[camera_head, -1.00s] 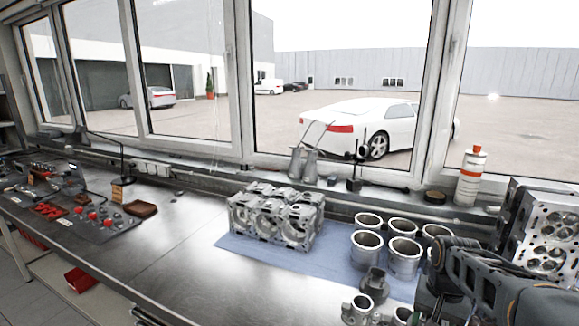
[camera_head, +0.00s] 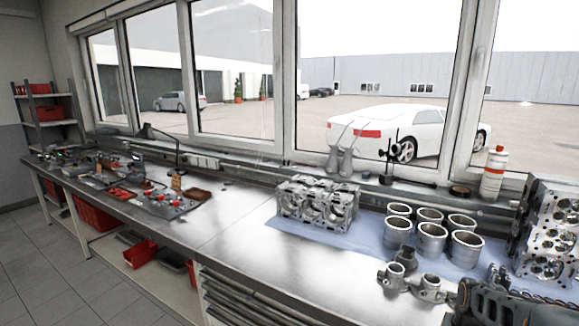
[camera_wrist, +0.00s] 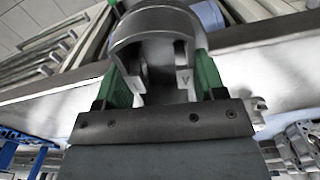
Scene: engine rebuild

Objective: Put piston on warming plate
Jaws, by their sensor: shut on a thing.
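In the wrist view a grey metal piston (camera_wrist: 155,27) sits between the green fingers of my gripper (camera_wrist: 158,72), which is shut on it. Its rounded, hollow shape faces the camera, and the bench lies below. In the head view only part of my arm shows at the lower right corner; the gripper and the held piston are out of that picture. I cannot make out a warming plate for certain in either view.
A cylinder head (camera_head: 552,235) stands at the right. Dark trays with red parts (camera_head: 165,206) lie left. Bare metal lies between.

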